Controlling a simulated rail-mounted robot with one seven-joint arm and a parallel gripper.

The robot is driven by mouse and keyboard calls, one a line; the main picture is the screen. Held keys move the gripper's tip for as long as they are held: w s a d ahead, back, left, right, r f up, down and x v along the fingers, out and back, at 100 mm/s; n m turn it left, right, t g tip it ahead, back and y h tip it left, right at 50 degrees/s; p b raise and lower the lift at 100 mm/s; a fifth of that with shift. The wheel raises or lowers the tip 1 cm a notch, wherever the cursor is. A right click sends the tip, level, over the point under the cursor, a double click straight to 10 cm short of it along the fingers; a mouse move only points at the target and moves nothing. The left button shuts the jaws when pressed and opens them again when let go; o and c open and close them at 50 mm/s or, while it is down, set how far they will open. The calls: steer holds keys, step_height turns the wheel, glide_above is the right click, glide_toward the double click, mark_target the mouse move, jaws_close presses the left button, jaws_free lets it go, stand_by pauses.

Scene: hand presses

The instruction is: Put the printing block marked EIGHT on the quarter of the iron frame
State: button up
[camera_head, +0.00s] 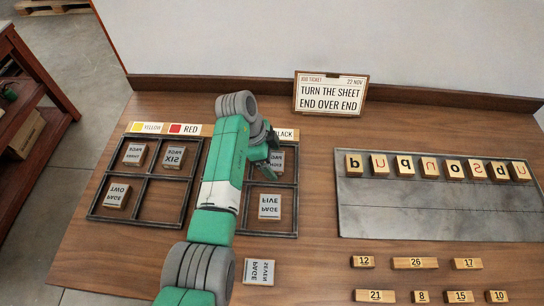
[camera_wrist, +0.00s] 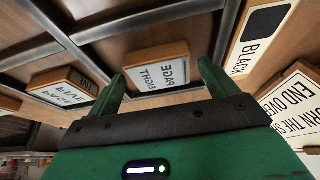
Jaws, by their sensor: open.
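The wooden printing block marked EIGHT PAGE (camera_wrist: 160,68) lies in the back right quarter of the right iron frame (camera_head: 296,210), near the BLACK label (camera_wrist: 262,35). In the head view that block (camera_head: 278,160) is partly hidden by my gripper (camera_head: 270,168). In the wrist view my gripper (camera_wrist: 160,78) is open, with one finger toward each side of the block. I cannot tell whether the fingers touch it. The FIVE PAGE block (camera_head: 270,206) lies in the front right quarter and shows in the wrist view (camera_wrist: 62,85).
My arm hides the right frame's left quarters. The left iron frame (camera_head: 146,177) holds several blocks. The SEVEN PAGE block (camera_head: 258,271) lies on the table. Letter blocks line a metal plate (camera_head: 430,215); number blocks lie before it. A job ticket (camera_head: 330,93) stands behind.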

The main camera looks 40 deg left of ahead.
steer(key=p+v, duration=0.3)
steer(key=v, duration=0.9)
steer(key=shift+r, duration=0.15)
step_height(320, 180, up, 4)
steer(key=n+t+y, duration=0.1)
steer(key=t+y, duration=0.1)
glide_above(277, 154)
steer(key=w+d+r+n+t+y, duration=0.2)
steer(key=w+d+r+t, duration=0.15)
steer(key=d+r, duration=0.5)
steer(key=w+d+r+n+t+y, duration=0.1)
steer(key=w+d+r+n+t, duration=0.15)
steer(key=d+r+t, duration=0.45)
steer(key=s+d+r+n+t, duration=0.1)
steer(key=s+d+r+t, duration=0.2)
steer(key=s+d+r, duration=0.3)
steer(key=s+d+r+n+t+h, duration=0.1)
steer(key=s+d+r+n+t, duration=0.1)
steer(key=s+d+r, duration=0.4)
steer(key=s+d+r+n+t, duration=0.1)
steer(key=s+d+r+t, duration=0.3)
steer(key=r, duration=1)
steer(key=s+d, duration=0.2)
steer(key=s, duration=0.1)
steer(key=shift+d+r+t+h, duration=0.2)
steer(key=shift+r+t+h, duration=0.05)
steer(key=shift+t+h, duration=0.1)
steer(key=shift+n+p, duration=0.25)
steer(key=shift+p, duration=0.05)
